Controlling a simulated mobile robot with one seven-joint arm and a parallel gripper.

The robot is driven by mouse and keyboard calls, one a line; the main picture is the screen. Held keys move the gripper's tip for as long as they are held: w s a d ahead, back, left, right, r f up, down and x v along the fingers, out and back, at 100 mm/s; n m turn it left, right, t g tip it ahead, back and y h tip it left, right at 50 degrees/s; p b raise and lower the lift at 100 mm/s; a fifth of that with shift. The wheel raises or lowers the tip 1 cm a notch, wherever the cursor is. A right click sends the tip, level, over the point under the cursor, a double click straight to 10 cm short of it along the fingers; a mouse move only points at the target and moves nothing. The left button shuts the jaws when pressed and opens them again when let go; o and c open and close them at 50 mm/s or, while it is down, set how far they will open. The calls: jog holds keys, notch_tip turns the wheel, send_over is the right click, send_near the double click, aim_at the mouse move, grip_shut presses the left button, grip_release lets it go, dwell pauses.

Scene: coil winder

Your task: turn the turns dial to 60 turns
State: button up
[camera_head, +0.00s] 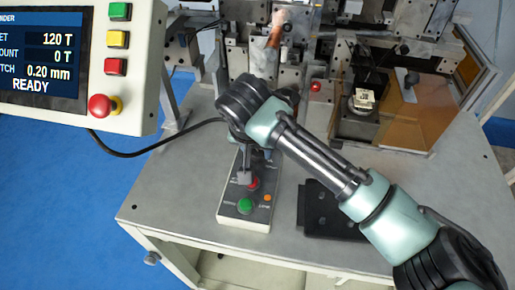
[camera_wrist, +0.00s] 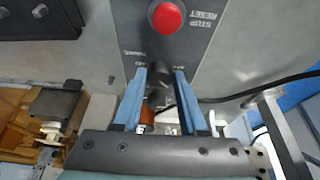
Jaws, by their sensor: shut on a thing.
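The control box (camera_head: 232,214) lies on the machine table, with a green button (camera_head: 245,206), a red button (camera_head: 252,183) and a small orange lamp. My gripper (camera_head: 247,177) reaches down over the far end of the box. In the wrist view my blue fingers (camera_wrist: 159,98) are closed on both sides of a dark knob, the turns dial (camera_wrist: 157,96), below the red STOP/RESET button (camera_wrist: 166,17). The dial's pointer and scale cannot be read, and my gripper hides the dial in the head view. The screen (camera_head: 40,58) reads 120 T, count 0 T, pitch 0.20 mm, READY.
The display panel (camera_head: 140,75) at upper left has green, yellow and red buttons and a red emergency knob. A black plate (camera_head: 325,215) lies right of the box. The winder's metalwork stands behind, and a cable crosses the table at left.

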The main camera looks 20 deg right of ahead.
grip_shut()
jog(key=shift+r+n+y+p, duration=0.1)
jog(key=shift+n+y+p, duration=0.35)
jog(key=shift+p, duration=0.95)
jog(key=shift+s+n+p, duration=0.1)
jog(key=shift+n+p, duration=0.35)
jog(key=shift+p, duration=0.2)
jog(key=shift+n+p, duration=0.7)
jog(key=shift+p, duration=0.15)
jog(key=shift+d+n+t+y+p, duration=0.15)
jog(key=shift+n+y+p, duration=0.2)
jog(key=shift+n, duration=0.25)
jog(key=shift+d+n+t+y+p, duration=0.15)
jog(key=shift+n+y+p, duration=0.2)
jog(key=shift+n, duration=0.25)
jog(key=shift+n+y+p, duration=0.3)
jog(key=shift+n+y, duration=0.25)
jog(key=shift+n, duration=0.95)
jog(key=shift+d, duration=0.1)
